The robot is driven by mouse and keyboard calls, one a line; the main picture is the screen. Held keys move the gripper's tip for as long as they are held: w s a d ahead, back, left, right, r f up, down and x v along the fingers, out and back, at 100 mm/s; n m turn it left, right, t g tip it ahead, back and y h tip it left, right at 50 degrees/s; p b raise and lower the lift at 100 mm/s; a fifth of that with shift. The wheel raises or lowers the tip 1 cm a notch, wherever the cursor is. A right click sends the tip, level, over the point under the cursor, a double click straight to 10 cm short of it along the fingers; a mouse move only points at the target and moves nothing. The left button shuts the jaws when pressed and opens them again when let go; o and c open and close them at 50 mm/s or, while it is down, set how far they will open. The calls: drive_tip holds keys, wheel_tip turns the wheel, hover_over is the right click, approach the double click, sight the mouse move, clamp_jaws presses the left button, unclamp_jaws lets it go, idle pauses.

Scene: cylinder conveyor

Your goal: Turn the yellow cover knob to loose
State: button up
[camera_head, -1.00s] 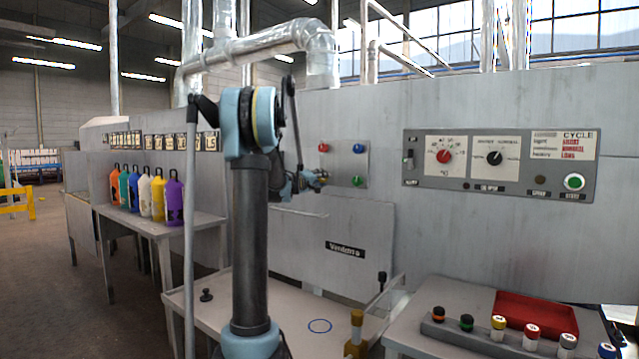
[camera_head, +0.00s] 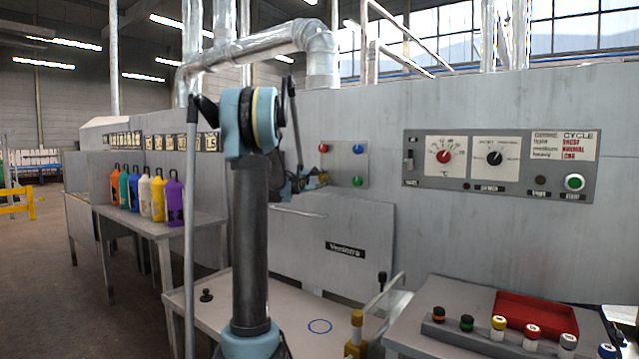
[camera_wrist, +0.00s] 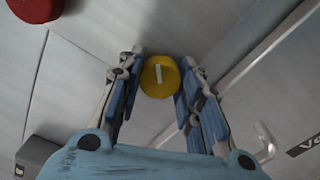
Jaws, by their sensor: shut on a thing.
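The yellow cover knob (camera_wrist: 158,77) shows in the wrist view, round, with a pale bar mark on its face that stands close to upright. My gripper (camera_wrist: 156,86) is shut on it, with one blue-padded finger on each side. In the head view my gripper (camera_head: 322,179) is at the lower left of the panel (camera_head: 345,166) with the coloured knobs. The yellow knob is mostly hidden there by the gripper.
A red knob (camera_head: 323,148), a blue knob (camera_head: 358,149) and a green knob (camera_head: 357,181) sit on the same panel. A handle bar (camera_head: 298,211) runs below it. A control panel (camera_head: 500,165) with dials is on the right. Coloured bottles (camera_head: 145,195) stand on the left table.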

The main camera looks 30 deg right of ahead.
drive_tip(key=n, duration=0.4)
drive_tip(key=shift+f+n, duration=0.1)
drive_tip(key=shift+n, duration=2.5)
drive_tip(key=o, duration=1.1)
drive_tip(key=v, duration=1.2)
drive_tip(key=shift+w, duration=0.15)
drive_tip(key=shift+a, duration=0.1)
